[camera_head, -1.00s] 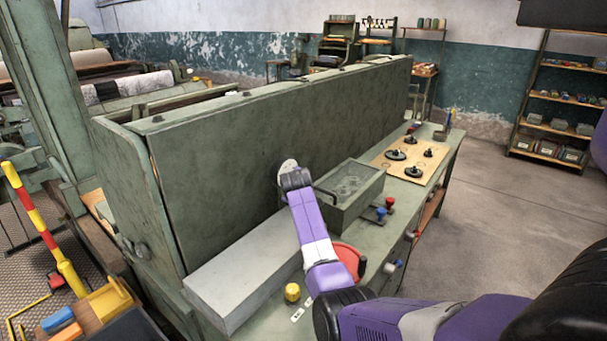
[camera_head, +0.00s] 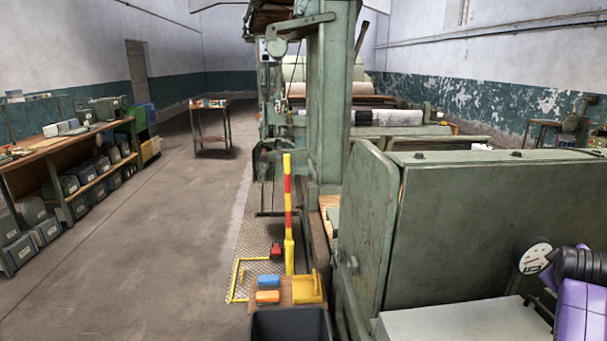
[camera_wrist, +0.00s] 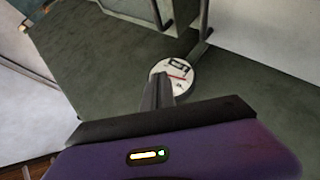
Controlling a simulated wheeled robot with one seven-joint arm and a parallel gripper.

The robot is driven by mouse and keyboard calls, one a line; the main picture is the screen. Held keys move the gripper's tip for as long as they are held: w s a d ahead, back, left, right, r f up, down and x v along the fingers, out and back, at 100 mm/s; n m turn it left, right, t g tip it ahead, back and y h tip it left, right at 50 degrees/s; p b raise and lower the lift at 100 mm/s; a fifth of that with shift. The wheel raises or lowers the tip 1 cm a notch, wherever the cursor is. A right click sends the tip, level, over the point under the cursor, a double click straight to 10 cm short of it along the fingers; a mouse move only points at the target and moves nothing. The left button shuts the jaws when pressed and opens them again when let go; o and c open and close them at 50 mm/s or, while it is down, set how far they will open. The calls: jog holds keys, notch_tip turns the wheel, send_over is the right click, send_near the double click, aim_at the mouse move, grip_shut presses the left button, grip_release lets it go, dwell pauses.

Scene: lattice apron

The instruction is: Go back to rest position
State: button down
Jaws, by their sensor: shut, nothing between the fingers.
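My gripper (camera_wrist: 158,92) is in the wrist view, its dark fingers together with nothing between them. The fingertips overlap the lower edge of a round white dial (camera_wrist: 172,76) with a red mark; I cannot tell whether they touch it. In the head view the dial (camera_head: 535,257) is on the green machine panel (camera_head: 470,235) at the right. My purple and black arm shows at the right edge beside the dial. The fingers are not clear in that view.
The pale grey block (camera_head: 460,322) lies in front of the panel. The floor (camera_head: 160,240) further left is open.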

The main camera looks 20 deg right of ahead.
notch_tip(320, 180, up, 6)
jog(key=w+a+r+m+t+h, duration=0.1)
jog(key=w+a+m+t+h, duration=0.1)
jog(key=t+h, duration=0.1)
jog(key=s+a+f+t+y, duration=0.1)
jog(key=s+a+f+t, duration=0.15)
jog(key=a, duration=0.85)
jog(key=s+a+f+t+y, duration=0.1)
jog(key=a+f+t+y, duration=0.2)
jog(key=a, duration=0.7)
jog(key=s+a+f+t, duration=0.1)
jog(key=a+f+t, duration=0.25)
jog(key=a, duration=0.75)
jog(key=s+a+f+n+g+y, duration=0.2)
jog(key=s+a+y, duration=0.7)
jog(key=s+a, duration=1.5)
notch_tip(320, 180, down, 2)
jog(key=shift+s+a+n, duration=0.4)
jog(key=shift+s, duration=0.45)
